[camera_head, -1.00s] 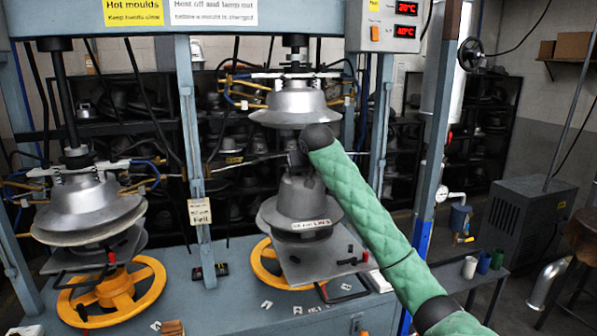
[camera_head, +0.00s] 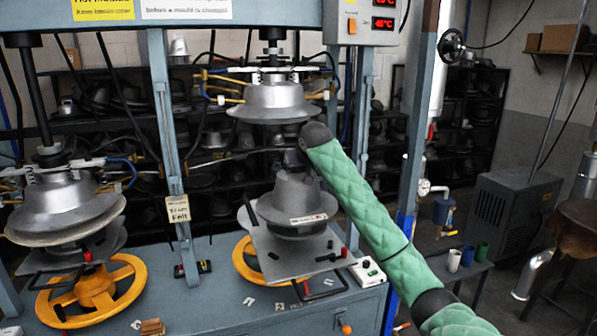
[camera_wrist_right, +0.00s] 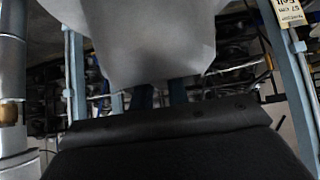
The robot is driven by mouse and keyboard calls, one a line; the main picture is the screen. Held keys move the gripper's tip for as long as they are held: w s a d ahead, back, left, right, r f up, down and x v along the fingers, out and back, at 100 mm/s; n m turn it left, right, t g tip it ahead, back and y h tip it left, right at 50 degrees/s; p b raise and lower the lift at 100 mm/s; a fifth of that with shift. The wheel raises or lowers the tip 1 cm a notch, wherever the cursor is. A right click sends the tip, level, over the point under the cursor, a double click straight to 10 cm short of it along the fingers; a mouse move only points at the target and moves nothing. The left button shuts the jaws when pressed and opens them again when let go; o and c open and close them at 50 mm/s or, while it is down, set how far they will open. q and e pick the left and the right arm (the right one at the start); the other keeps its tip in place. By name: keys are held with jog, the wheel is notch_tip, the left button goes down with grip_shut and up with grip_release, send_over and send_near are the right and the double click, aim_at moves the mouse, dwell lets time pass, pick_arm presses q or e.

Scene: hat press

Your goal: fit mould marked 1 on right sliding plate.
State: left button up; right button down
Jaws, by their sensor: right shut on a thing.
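A grey hat-shaped mould (camera_head: 283,200) with a small white label (camera_head: 308,219) on its brim is in the middle of the head view. My right gripper (camera_head: 295,159) is shut on its top; the fingers are mostly hidden behind my green-sleeved arm. The mould is over the right sliding plate (camera_head: 268,258), a flat grey plate, with a dark round part (camera_head: 298,232) under its brim. I cannot tell whether the mould touches that part. The label is too small to read. In the right wrist view the mould (camera_wrist_right: 150,40) fills the top centre. My left gripper is out of view.
An upper mould (camera_head: 275,103) hangs above the held one. The left press station has its own mould (camera_head: 62,208) and a yellow handwheel (camera_head: 92,290). A post (camera_head: 168,130) stands between the stations. A white switch box (camera_head: 367,272) sits right of the plate.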

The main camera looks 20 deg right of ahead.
jog(key=shift+f, duration=0.1)
jog(key=shift+s+f, duration=0.15)
jog(key=shift+f, duration=0.45)
jog(key=shift+f+b, duration=0.4)
jog(key=shift+f, duration=0.2)
jog(key=shift+f, duration=0.25)
dwell(0.4)
jog(key=shift+f+b, duration=0.35)
jog(key=shift+f, duration=0.85)
jog(key=shift+s+r+p, duration=0.1)
jog(key=shift+s+p, duration=0.05)
jog(key=shift+p, duration=0.2)
dwell(0.3)
jog(key=shift+f, duration=0.7)
dwell(0.7)
